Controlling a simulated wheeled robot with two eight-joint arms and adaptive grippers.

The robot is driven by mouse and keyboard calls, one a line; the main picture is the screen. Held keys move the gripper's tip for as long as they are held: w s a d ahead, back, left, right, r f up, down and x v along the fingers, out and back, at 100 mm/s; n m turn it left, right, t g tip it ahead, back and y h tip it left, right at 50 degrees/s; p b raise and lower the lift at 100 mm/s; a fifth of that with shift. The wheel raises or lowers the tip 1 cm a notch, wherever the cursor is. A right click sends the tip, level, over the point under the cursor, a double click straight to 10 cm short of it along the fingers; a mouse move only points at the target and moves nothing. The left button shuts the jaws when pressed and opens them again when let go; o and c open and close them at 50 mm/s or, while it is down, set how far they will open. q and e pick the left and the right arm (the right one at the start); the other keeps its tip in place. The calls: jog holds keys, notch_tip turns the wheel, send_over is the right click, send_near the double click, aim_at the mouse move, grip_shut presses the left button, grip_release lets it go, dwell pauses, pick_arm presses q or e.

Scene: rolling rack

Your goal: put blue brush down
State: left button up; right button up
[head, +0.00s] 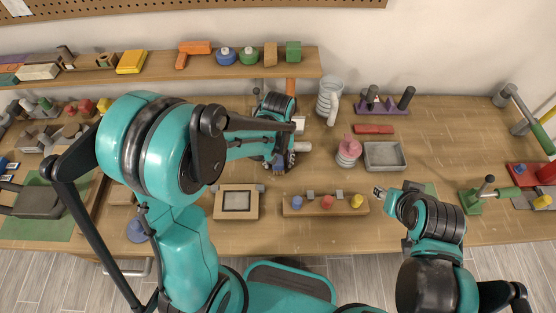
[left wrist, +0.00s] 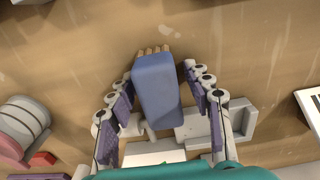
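The blue brush (left wrist: 157,88) shows in the left wrist view as a rounded blue block with tan bristles at its far end. It is between the two purple-padded fingers of my left gripper (left wrist: 158,75); the fingertips lie close against its sides. In the head view, my left gripper (head: 278,160) is low over the middle of the workbench (head: 330,232), and my arm and hand mostly hide the brush. Whether the bristles touch the bench is hard to tell. My right gripper (head: 380,192) is over the bench at right, with no object seen in it; its opening is unclear.
A framed plate (head: 237,214) and a wooden strip with coloured knobs (head: 325,213) lie in front of the left hand. A shelf (head: 220,70) runs behind.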

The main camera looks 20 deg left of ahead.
pick_arm(q)
notch_tip(320, 180, up, 11)
jog(key=p, duration=0.3)
jog(key=shift+p, duration=0.35)
jog(key=shift+r, duration=0.7)
jog(key=s+a+r+m+t, duration=0.1)
jog(key=s+a+r+t, duration=0.1)
jog(key=s, duration=0.3)
jog(key=s+a+r+m+t, duration=0.2)
jog(key=s+r+t, duration=0.1)
jog(key=s+t, duration=0.2)
jog(key=shift+a+r, duration=0.3)
jog(key=shift+a, duration=0.05)
notch_tip(320, 180, down, 7)
jog(key=b, duration=0.6)
jog(key=shift+b, duration=0.3)
